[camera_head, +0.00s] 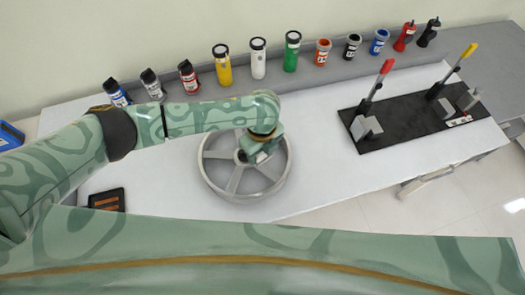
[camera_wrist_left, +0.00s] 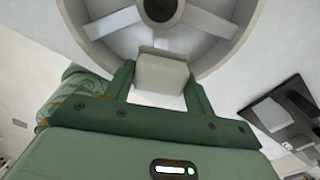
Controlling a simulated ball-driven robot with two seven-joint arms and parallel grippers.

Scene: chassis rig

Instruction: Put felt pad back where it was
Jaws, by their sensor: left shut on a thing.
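My left gripper (camera_head: 258,152) is over the grey spoked wheel (camera_head: 213,183) that lies on the white table. In the left wrist view my left gripper (camera_wrist_left: 161,80) is shut on a pale, block-shaped felt pad (camera_wrist_left: 161,72), held between the two green fingers. The wheel (camera_wrist_left: 215,22) shows just beyond the pad, with its dark hub at the top. I cannot tell whether the pad touches the wheel. The pad is hidden in the head view. My right gripper is not in view.
A black board (camera_head: 405,135) with two toggle clamps, red-handled and yellow-handled, lies to the right. Several bottles and cans line the grey back shelf (camera_head: 345,68). A black tray (camera_head: 107,200) sits at the left. White table (camera_head: 325,185) is clear between wheel and board.

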